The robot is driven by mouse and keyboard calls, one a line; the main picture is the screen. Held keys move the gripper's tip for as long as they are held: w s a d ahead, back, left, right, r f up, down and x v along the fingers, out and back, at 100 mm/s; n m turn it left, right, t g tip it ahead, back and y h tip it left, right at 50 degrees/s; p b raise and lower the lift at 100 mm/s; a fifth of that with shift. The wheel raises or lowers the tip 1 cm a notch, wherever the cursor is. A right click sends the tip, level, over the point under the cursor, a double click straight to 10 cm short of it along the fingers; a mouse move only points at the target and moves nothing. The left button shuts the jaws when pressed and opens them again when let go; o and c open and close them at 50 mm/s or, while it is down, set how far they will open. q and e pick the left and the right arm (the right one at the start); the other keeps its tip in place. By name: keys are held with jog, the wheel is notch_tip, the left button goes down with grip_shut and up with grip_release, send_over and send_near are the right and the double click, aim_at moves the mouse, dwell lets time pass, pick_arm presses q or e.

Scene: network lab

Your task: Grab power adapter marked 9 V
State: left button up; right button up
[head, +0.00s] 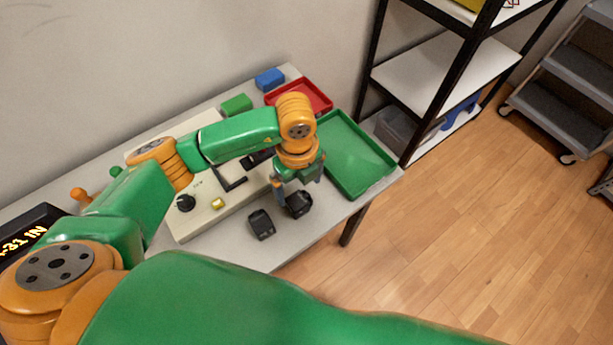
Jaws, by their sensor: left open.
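Two small black blocks that look like power adapters are near the table's front edge. One adapter (261,224) stands clear on the bare tabletop. The other adapter (299,205) is just to its right, under my left gripper (299,192). My left gripper points down with its fingers apart, one on either side of the top of that right adapter. I cannot tell whether the fingers touch it. No 9 V marking is readable on either one. My right gripper is not in view.
A beige panel (205,215) with a black knob (186,203) and a yellow button (218,204) lies behind the adapters. A green tray (377,186) is at the right, with a red tray (322,97) behind it. Blue (270,79) and green (236,104) blocks stand at the back.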

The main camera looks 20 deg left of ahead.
aim_at(299, 198)
pick_arm(q)
jog(key=f, duration=0.4)
jog(key=s+f+p, duration=0.1)
jog(key=f, duration=0.1)
jog(key=shift+w+f, duration=0.2)
jog(key=shift+f, duration=0.05)
jog(key=shift+s+r, duration=0.1)
jog(key=c, duration=0.9)
grip_shut()
